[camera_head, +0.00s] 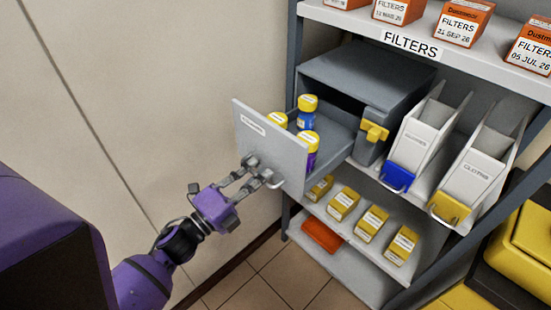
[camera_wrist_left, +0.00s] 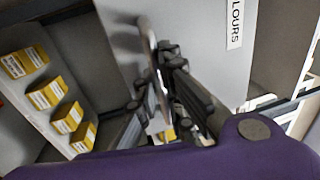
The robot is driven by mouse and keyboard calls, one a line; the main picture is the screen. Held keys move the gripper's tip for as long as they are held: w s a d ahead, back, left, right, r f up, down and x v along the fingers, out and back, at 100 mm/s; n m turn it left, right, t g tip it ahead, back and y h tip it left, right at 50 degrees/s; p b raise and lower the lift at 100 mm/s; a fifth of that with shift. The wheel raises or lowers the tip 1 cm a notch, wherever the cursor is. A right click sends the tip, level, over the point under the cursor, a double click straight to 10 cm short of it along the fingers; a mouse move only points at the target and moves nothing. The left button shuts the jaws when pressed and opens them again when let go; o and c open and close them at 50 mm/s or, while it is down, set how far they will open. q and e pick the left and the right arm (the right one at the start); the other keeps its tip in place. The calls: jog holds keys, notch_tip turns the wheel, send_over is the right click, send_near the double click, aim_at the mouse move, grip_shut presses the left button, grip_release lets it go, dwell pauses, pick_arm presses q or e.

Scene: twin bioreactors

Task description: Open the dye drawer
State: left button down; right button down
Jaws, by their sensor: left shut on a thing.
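The dye drawer (camera_head: 262,140) stands pulled out of its grey cabinet (camera_head: 368,75) on the shelf unit in the head view. Several yellow-capped bottles (camera_head: 307,112) stand inside it, some with blue or purple bodies. My left gripper (camera_head: 262,172) is at the drawer's front panel, shut on the drawer handle (camera_head: 272,181). In the left wrist view the handle (camera_wrist_left: 150,60) shows as a metal bar between the fingers, in front of the grey panel with a label (camera_wrist_left: 235,22). My right gripper is not in view.
A yellow latch (camera_head: 375,132) sits on the cabinet's front right. White filing holders (camera_head: 420,135) stand to its right. Yellow boxes (camera_head: 343,204) and a red-orange item (camera_head: 323,235) are on lower shelves. A wall (camera_head: 130,90) lies to the left, with open floor (camera_head: 275,275) below.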

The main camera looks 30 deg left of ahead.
pick_arm(q)
jog(key=shift+r+v, duration=0.15)
jog(key=shift+v, duration=0.7)
jog(key=shift+r+v, duration=0.15)
jog(key=shift+v, duration=0.65)
jog(key=shift+r+v, duration=0.2)
jog(key=shift+v, duration=0.65)
jog(key=shift+s, duration=0.1)
jog(key=c, duration=2.1)
grip_release()
jog(key=shift+f, duration=0.1)
jog(key=v, duration=1.2)
